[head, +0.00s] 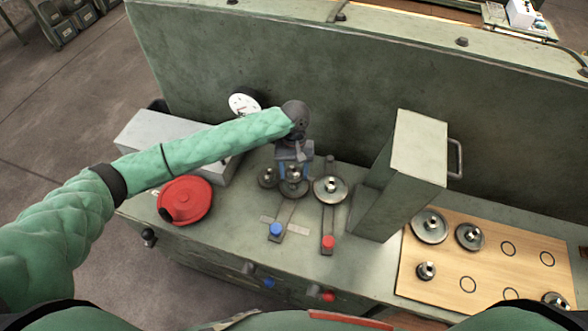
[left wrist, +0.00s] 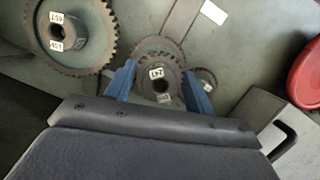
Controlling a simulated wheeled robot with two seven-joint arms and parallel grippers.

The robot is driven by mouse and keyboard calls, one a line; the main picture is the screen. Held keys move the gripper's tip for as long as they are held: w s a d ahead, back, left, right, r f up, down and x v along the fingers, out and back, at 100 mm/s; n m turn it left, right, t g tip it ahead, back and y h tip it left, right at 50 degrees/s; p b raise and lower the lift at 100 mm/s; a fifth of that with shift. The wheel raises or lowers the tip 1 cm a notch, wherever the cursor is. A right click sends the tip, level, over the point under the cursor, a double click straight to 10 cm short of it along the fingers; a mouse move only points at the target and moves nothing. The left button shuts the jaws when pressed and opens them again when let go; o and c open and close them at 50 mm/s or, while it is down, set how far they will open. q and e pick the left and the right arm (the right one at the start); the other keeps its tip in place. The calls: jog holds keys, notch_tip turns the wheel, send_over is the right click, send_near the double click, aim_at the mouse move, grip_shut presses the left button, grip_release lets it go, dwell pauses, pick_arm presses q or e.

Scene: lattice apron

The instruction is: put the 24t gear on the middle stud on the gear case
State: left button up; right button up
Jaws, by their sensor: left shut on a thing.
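My left gripper (head: 295,177) is shut on the 24t gear (head: 293,188). In the left wrist view the gear (left wrist: 158,76), with a "24T" label, sits between the two blue fingers (left wrist: 160,85). Another toothed rim (left wrist: 155,45) shows just behind it. The gear is over the gear case (head: 240,207), between a small gear (head: 268,178) on its left and a large gear (head: 330,189) on its right. The middle stud is hidden by the gear and gripper; I cannot tell whether the gear is seated. My right gripper is not in view.
Blue (head: 276,230) and red (head: 328,242) knobs on arms are in front. A red round thing (head: 185,200) and grey box (head: 150,135) stand left. A tall green box with a handle (head: 400,175) stands right, beside a wooden board (head: 450,290) with several gears.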

pick_arm(q)
jog(key=shift+f+p, duration=0.25)
jog(key=shift+p, duration=0.2)
dwell(0.4)
jog(key=shift+f, duration=0.65)
dwell(0.6)
jog(key=o, duration=1.9)
jog(key=shift+r+p, duration=1.35)
jog(key=shift+r, duration=2.9)
